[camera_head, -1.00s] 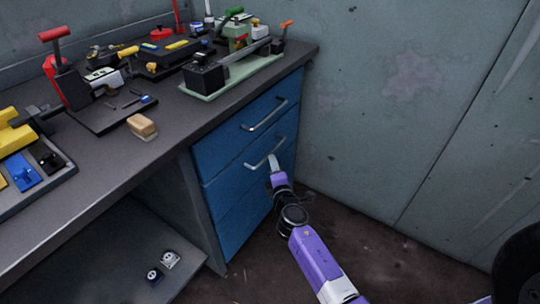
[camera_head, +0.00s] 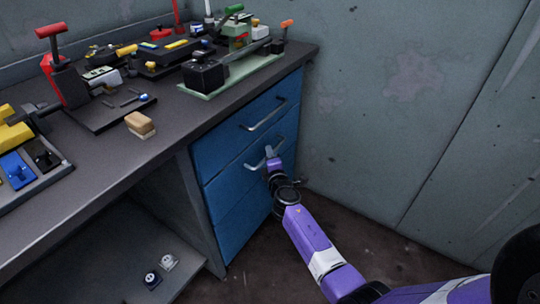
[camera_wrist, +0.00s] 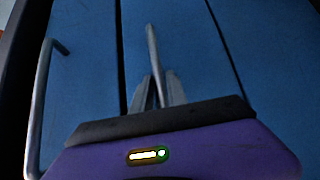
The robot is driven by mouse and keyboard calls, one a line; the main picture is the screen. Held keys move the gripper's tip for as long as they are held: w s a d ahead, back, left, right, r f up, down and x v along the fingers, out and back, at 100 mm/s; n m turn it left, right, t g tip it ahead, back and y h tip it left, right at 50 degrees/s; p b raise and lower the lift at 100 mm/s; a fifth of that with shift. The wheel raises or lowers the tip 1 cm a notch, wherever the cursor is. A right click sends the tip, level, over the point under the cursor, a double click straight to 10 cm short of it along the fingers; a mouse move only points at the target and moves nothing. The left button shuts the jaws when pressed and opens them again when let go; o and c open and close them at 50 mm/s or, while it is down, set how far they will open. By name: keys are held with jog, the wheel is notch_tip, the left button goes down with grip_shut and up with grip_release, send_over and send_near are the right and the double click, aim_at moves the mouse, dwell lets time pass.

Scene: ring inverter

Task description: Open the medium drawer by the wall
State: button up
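The blue drawer unit stands under the right end of the workbench, by the wall. The medium drawer (camera_head: 232,186) is the second from the top. Its metal handle (camera_head: 256,166) shows in the head view and runs up the middle of the wrist view (camera_wrist: 153,45). My gripper (camera_head: 270,153) is at this handle. In the wrist view its two fingers (camera_wrist: 160,88) lie close on either side of the bar and look shut on it. The drawer front looks flush with its neighbours. The palm hides the lower part of the handle in the wrist view.
The top drawer (camera_head: 224,137) is closed, with its own handle (camera_head: 264,115) beside my gripper in the wrist view. The wall (camera_head: 400,90) is close on the right. Tools and a sponge-like block (camera_head: 140,124) lie on the workbench (camera_head: 100,178). Floor below is clear.

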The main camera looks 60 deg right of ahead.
grip_shut()
jog(key=shift+s, duration=0.15)
dwell(1.1)
